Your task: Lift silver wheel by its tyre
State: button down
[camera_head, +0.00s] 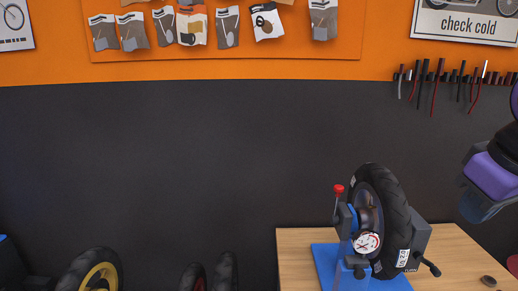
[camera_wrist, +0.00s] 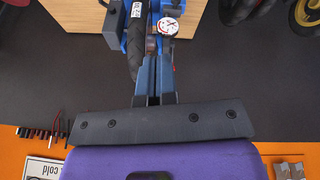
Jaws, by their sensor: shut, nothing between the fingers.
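A wheel with a black tyre (camera_head: 392,215) and a greyish hub stands upright in a blue and grey stand (camera_head: 348,220) on the wooden bench. I take it to be the silver wheel; its rim is mostly hidden. The tyre shows edge-on in the wrist view (camera_wrist: 135,45). My gripper (camera_wrist: 155,62) is shut and empty, its blue-grey fingers pointing toward the stand. In the head view my gripper (camera_head: 474,210) is at the right edge, above and to the right of the wheel, apart from it.
The wooden bench (camera_head: 296,262) carries a blue base plate (camera_head: 325,256) and a small dark round part (camera_head: 488,281). A red-knobbed lever (camera_head: 339,189) rises beside the wheel. A yellow-rimmed wheel (camera_head: 98,275) and other dark tyres (camera_head: 226,270) stand at lower left. Tools (camera_head: 437,80) hang on the wall.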

aim_at(388, 215)
jog(key=i+l, duration=0.75)
